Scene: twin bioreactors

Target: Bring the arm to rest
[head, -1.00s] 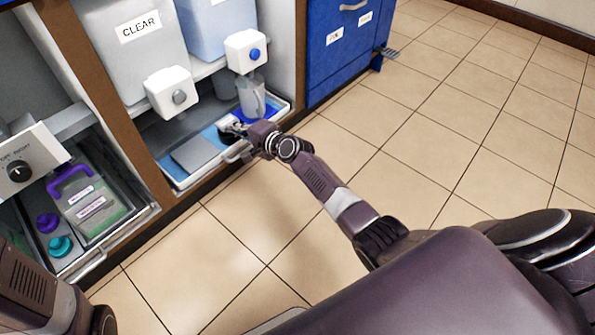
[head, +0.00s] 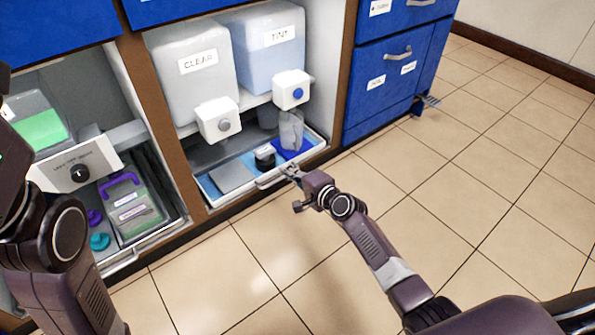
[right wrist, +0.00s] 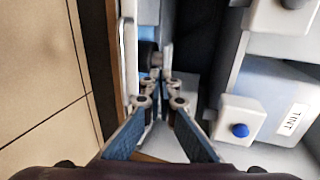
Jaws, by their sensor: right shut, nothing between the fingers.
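My right gripper (head: 291,172) is just in front of the pull-out tray (head: 226,203) under the CLEAR and TINT tanks, near the tray's front handle. In the right wrist view its fingers (right wrist: 160,82) are shut with nothing between them. I cannot tell whether the fingertips touch the tray's rim. The right arm reaches out low over the floor from the bottom right. My left arm (head: 66,240) shows at the left edge, but its gripper is out of view.
The tray holds a grey flat plate (head: 232,177), a small black round item (head: 265,157) and a clear cup (head: 291,130) on a blue pad. The CLEAR tank (head: 190,82) and TINT tank (head: 266,60) stand above. Tiled floor (head: 440,190) at right is open.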

